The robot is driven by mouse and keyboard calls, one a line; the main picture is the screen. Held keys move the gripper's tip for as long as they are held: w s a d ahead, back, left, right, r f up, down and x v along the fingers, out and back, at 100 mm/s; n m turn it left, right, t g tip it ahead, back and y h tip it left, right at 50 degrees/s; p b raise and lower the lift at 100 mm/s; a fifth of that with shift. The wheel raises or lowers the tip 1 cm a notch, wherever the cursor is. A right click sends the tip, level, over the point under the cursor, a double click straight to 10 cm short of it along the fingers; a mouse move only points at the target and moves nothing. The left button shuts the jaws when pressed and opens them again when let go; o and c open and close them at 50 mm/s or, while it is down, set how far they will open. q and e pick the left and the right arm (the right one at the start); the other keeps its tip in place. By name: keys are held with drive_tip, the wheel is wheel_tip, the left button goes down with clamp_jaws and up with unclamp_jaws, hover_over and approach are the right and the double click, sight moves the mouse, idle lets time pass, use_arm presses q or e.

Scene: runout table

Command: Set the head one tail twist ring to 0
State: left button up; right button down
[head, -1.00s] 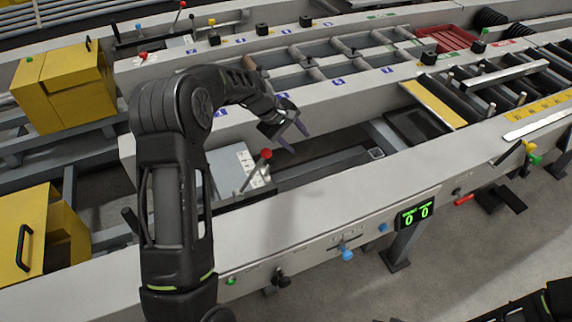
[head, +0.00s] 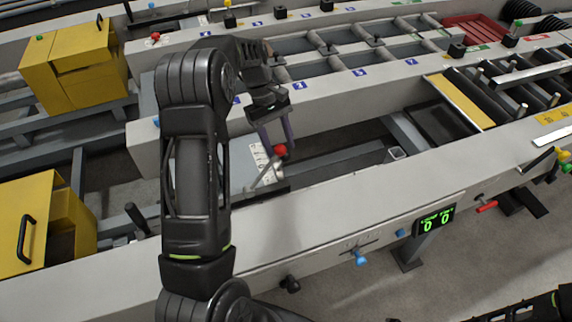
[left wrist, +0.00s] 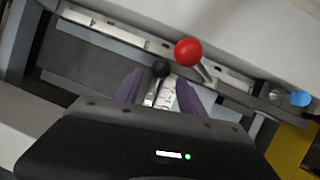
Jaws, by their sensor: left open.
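My left gripper (head: 274,138) is open and empty, pointing down into the gap of the near machine beside a red-knobbed lever (head: 280,150). In the left wrist view its two purple fingers (left wrist: 160,92) stand apart. Between them are a black knob (left wrist: 161,69) and a pale, marked part (left wrist: 166,97); I cannot tell whether this is the twist ring or read its setting. The red knob (left wrist: 188,52) is just beyond the right finger. In the head view a pale marked plate (head: 262,158) shows beside the lever, partly hidden by the gripper. My right gripper is not in view.
The near beam (head: 330,205) carries a blue knob (head: 361,258), a black knob (head: 290,285) and a green display (head: 433,221) reading 0 and 0. Yellow boxes (head: 75,65) stand at the left. A red tray (head: 475,33) lies at the far right.

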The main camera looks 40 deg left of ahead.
use_arm(q)
drive_tip(key=shift+f, duration=0.1)
drive_tip(key=p, duration=0.1)
hover_over(279, 168)
drive_tip(key=s+d, duration=0.2)
drive_tip(key=d, duration=0.2)
wheel_tip(279, 168, down, 7)
drive_tip(key=shift+w, duration=0.2)
clamp_jaws()
idle(1.1)
